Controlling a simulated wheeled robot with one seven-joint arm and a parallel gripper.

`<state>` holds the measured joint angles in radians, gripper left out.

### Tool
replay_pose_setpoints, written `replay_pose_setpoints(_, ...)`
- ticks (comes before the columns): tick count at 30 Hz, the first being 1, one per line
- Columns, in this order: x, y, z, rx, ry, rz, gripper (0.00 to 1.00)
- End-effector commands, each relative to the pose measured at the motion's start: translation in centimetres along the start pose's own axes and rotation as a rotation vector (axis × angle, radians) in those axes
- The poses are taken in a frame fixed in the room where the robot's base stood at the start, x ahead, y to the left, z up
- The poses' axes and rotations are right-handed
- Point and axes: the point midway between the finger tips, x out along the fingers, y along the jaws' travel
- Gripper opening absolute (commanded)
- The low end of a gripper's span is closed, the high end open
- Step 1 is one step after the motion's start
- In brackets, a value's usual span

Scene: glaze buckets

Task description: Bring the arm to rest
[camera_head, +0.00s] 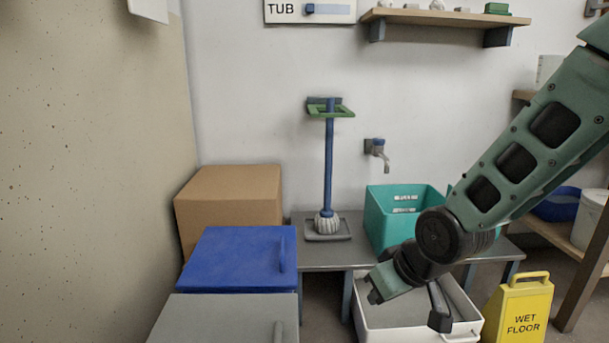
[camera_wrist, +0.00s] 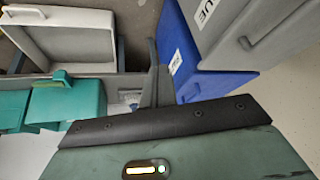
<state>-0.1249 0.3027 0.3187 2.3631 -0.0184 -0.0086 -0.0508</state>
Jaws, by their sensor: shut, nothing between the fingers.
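My gripper (camera_head: 373,293) is at the lower centre right of the head view, at the end of my green arm reaching in from the upper right. It hangs over the left part of the white tub (camera_head: 463,318), in front of the grey bench (camera_head: 330,256). In the wrist view my gripper's dark fingers (camera_wrist: 153,75) are together, with nothing visible held. The white tub also shows at the upper left of the wrist view (camera_wrist: 75,43). My forearm covers part of the tub and of the teal crate (camera_head: 388,212).
A blue lidded bucket (camera_head: 235,258) and a grey lidded one (camera_head: 225,320) stand left of my gripper, near a cardboard box (camera_head: 230,192). A brush on a blue stand (camera_head: 328,165) is on the bench. A yellow wet-floor sign (camera_head: 518,310) stands right of the tub.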

Motion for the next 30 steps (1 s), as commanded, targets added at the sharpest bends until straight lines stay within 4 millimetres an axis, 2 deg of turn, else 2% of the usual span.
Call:
replay_pose_setpoints(1,-2.6,-2.3,1.2,-0.033,-0.057,-0.012,0.00)
replay_pose_setpoints(3,-5.1,-4.6,3.6,-0.063,-0.145,-0.024,0.00)
replay_pose_setpoints(6,-8.3,-6.9,6.7,-0.099,-0.249,-0.032,0.00)
replay_pose_setpoints(12,-13.9,-9.7,12.3,-0.162,-0.418,-0.031,0.00)
replay_pose_setpoints(15,-16.6,-10.4,14.3,-0.182,-0.485,-0.026,0.00)
replay_pose_setpoints(23,-21.0,-10.6,11.3,-0.177,-0.480,-0.027,0.00)
replay_pose_setpoints(26,-23.2,-10.7,10.1,-0.176,-0.480,-0.027,0.00)
replay_pose_setpoints(30,-27.1,-11.0,7.9,-0.176,-0.480,-0.027,0.00)
